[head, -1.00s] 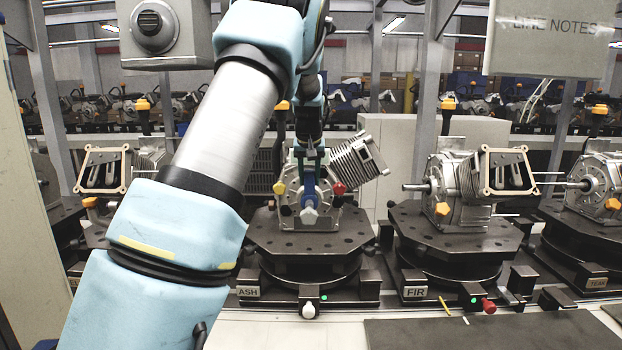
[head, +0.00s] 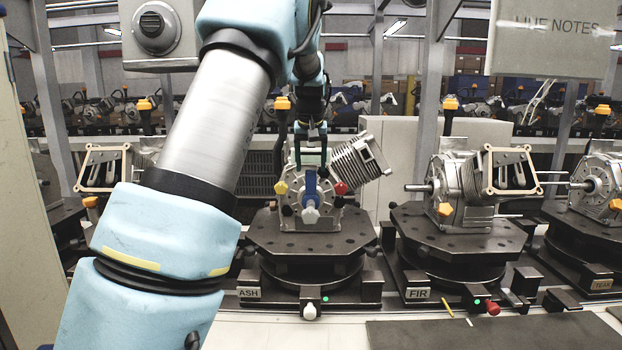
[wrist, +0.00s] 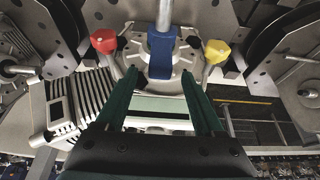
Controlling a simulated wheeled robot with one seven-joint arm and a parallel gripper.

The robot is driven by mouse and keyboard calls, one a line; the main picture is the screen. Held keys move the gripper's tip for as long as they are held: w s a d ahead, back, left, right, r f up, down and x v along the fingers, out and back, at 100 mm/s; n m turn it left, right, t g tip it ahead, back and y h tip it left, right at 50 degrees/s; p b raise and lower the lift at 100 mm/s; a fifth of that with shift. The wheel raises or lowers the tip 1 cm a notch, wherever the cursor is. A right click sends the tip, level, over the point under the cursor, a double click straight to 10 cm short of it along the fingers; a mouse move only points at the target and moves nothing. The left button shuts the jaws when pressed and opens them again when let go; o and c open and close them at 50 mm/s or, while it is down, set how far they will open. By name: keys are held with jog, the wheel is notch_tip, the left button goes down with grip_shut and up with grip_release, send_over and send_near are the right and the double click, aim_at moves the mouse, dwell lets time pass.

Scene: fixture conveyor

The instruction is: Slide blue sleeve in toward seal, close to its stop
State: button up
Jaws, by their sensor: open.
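The blue sleeve (head: 310,184) sits on the front of the engine on the fixture labelled ASH, around the central shaft. In the wrist view the blue sleeve (wrist: 161,54) lies ahead of my fingers, on the grey shaft. The seal is not clearly visible behind it. My gripper (head: 310,160) is above the sleeve in the head view. Its two green fingers (wrist: 160,98) are apart with nothing between them, and they do not appear to touch the sleeve.
A red knob (wrist: 104,41) and a yellow knob (wrist: 217,51) flank the sleeve. The finned cylinder (head: 361,161) juts out to the right of the engine. The FIR fixture (head: 455,236) with another engine stands to the right.

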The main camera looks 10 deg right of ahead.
jog(key=b+v, duration=0.1)
jog(key=v, duration=0.5)
jog(key=s+a+f+n+g, duration=0.1)
jog(key=s+a+f+g, duration=0.1)
jog(key=s+a+f, duration=1.6)
jog(key=s+f, duration=0.1)
jog(key=s, duration=0.3)
jog(key=s+a+f+g, duration=0.1)
jog(key=s+a+f, duration=0.1)
jog(key=s, duration=0.4)
jog(key=shift+s+a+f+y, duration=0.3)
jog(key=shift+a+f, duration=0.1)
jog(key=shift+o, duration=0.4)
